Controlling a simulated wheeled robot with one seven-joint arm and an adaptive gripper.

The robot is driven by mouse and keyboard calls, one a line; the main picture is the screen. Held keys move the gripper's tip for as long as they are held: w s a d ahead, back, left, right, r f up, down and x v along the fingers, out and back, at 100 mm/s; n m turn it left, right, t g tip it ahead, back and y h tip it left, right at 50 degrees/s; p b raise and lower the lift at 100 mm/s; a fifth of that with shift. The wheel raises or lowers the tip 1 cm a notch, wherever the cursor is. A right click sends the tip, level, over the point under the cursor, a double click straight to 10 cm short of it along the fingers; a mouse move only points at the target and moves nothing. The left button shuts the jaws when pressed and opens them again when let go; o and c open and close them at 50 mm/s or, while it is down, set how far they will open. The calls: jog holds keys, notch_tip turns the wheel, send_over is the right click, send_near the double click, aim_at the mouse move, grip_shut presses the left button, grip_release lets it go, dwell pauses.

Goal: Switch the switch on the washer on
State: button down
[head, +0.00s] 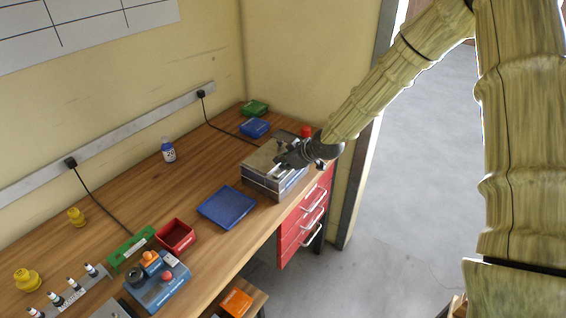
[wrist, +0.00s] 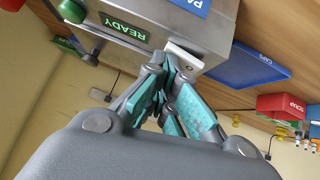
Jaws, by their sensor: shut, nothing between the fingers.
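The washer (head: 262,182) is a grey metal box at the far right end of the bench. In the wrist view the washer (wrist: 215,38) fills the top, with a green READY label (wrist: 124,31) and part of a blue label. A pale plate with a small dark spot (wrist: 184,59) sits at its edge; I cannot tell whether this is the switch or how it is set. My gripper (head: 281,161) is over the washer's top in the head view. In the wrist view my gripper (wrist: 161,75) is shut and empty, its tips close beside the plate; contact is unclear.
A blue tray (head: 227,207) and a red scrap bin (head: 176,236) lie to the left along the bench. Green (head: 255,108) and blue (head: 255,127) bins stand behind the washer. Red drawers (head: 304,222) are below.

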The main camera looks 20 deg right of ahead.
jog(key=shift+s+a+f, duration=0.25)
jog(key=shift+s+f, duration=0.35)
jog(key=shift+s, duration=0.1)
jog(key=shift+r, duration=0.4)
jog(key=r+p, duration=0.2)
jog(key=r, duration=0.1)
jog(key=w+r+p, duration=0.1)
jog(key=shift+w+d+r, duration=0.1)
jog(key=shift+d+r, duration=0.2)
jog(key=shift+d, duration=0.1)
jog(key=shift+s+d+b, duration=0.2)
jog(key=shift+d+b, duration=0.1)
jog(key=shift+b, duration=0.15)
jog(key=w+d+b+v, duration=0.1)
jog(key=b+v, duration=0.2)
jog(key=v, duration=0.6)
jog(key=shift+r, duration=0.25)
